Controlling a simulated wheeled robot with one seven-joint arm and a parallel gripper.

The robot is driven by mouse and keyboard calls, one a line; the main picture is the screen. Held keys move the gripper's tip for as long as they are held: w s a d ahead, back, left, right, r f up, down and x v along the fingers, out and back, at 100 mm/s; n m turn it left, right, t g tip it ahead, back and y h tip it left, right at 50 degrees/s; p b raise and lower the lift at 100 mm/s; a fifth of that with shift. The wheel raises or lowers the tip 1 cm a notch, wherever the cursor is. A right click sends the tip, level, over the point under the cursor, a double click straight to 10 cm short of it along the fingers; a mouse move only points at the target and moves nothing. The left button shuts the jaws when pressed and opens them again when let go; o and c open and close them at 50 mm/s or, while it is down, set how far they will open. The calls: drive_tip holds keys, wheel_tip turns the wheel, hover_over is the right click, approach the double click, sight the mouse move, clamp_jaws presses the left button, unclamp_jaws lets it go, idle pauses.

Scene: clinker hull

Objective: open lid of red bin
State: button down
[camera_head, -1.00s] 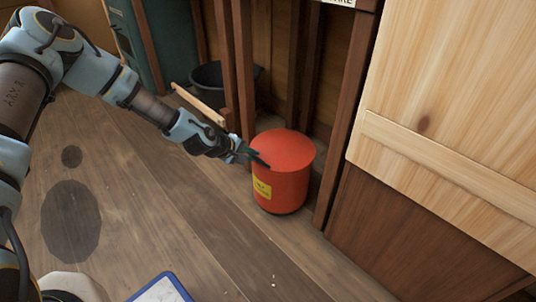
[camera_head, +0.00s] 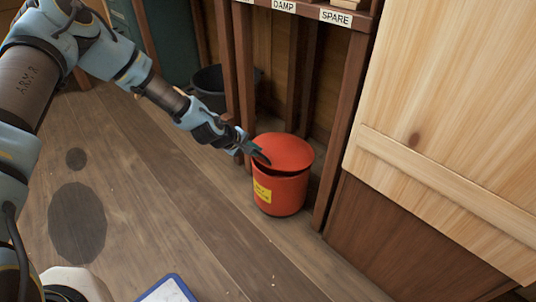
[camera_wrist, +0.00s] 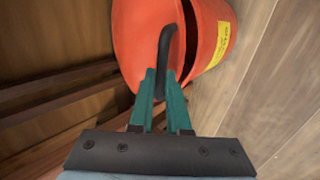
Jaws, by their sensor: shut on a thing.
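The red bin (camera_head: 282,194) stands upright on the wooden floor by the dark posts, with a yellow label on its front. Its red lid (camera_head: 284,150) is lifted a little at the front, and a dark gap shows between lid and body. My gripper (camera_head: 258,155) is at the lid's left front edge. In the wrist view, the green fingers of my gripper (camera_wrist: 160,88) are shut on a dark curved handle (camera_wrist: 165,45) at the lid (camera_wrist: 143,35). The bin body (camera_wrist: 208,38) shows to the right of the dark gap. The bin's inside is too dark to make out.
A dark tub (camera_head: 208,88) stands behind the posts to the left. A shelf with "DAMP" and "SPARE" labels (camera_head: 335,17) is above the bin. A pale wooden panel (camera_head: 450,110) stands at the right.

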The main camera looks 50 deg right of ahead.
drive_tip(key=shift+d+r, duration=0.1)
drive_tip(key=shift+r, duration=0.25)
drive_tip(key=r+p, duration=0.1)
drive_tip(key=d+r+p, duration=0.1)
drive_tip(key=r+y+p, duration=0.1)
drive_tip(key=p, duration=0.1)
drive_tip(key=shift+d+r, duration=0.3)
drive_tip(key=shift+d, duration=0.05)
drive_tip(key=shift+d+r+p, duration=0.25)
drive_tip(key=shift+r+p, duration=0.05)
drive_tip(key=shift+r, duration=0.05)
drive_tip(key=shift+s, duration=0.1)
drive_tip(key=shift+y, duration=0.7)
drive_tip(key=d+r+p, duration=0.1)
drive_tip(key=r, duration=0.1)
drive_tip(key=d+r+p, duration=0.2)
